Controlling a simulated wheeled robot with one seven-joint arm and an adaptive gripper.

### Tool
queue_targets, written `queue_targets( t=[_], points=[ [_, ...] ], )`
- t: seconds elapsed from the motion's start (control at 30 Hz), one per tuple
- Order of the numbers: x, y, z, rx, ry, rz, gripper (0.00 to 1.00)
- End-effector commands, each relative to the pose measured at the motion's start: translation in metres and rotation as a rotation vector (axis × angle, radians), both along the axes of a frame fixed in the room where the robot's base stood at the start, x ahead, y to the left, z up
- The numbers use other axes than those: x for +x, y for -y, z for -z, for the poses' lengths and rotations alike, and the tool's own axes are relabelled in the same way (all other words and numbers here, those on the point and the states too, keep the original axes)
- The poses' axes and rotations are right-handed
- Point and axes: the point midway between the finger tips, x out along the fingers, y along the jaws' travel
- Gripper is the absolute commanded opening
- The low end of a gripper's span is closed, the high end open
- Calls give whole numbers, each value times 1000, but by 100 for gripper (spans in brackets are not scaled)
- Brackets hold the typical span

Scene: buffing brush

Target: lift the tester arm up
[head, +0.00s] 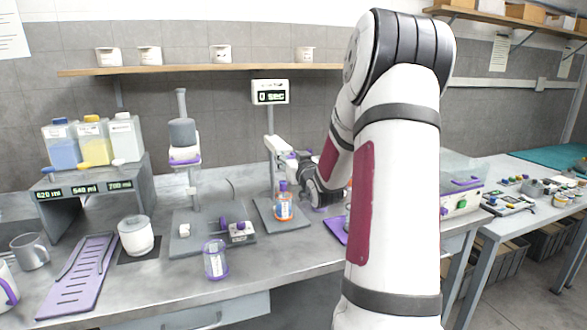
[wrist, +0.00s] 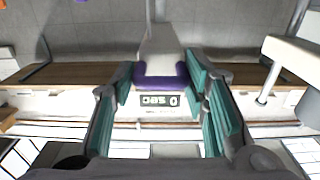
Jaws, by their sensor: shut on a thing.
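The tester stands on the bench in the head view, with a grey post, a display reading "0 sec" (head: 270,96) and a white tester arm (head: 277,144) sticking out from the post. A bottle with a purple cap and orange contents (head: 284,206) stands on its base below the arm. My gripper (head: 293,162) is at the outer end of the tester arm. In the wrist view the white tester arm (wrist: 160,45) with its purple end lies between the teal pads of my gripper (wrist: 162,88), which is shut on it. The display shows upside down behind it. My arm hides part of the bench.
A second post stand with a grey cylinder (head: 182,133) is left of the tester. A shelf (head: 200,69) runs along the wall above.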

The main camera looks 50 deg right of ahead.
Motion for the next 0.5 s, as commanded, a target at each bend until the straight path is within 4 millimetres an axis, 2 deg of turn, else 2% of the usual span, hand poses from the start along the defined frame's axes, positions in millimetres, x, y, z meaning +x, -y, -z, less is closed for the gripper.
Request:
queue_targets(
  t=[0.03,0.2,0.5],
  points=[
    [-2,1,-18,-4,5,1,0],
    [-2,1,-40,-3,4,4,0],
    [-2,3,-48,-3,7,6,0]
  ],
)
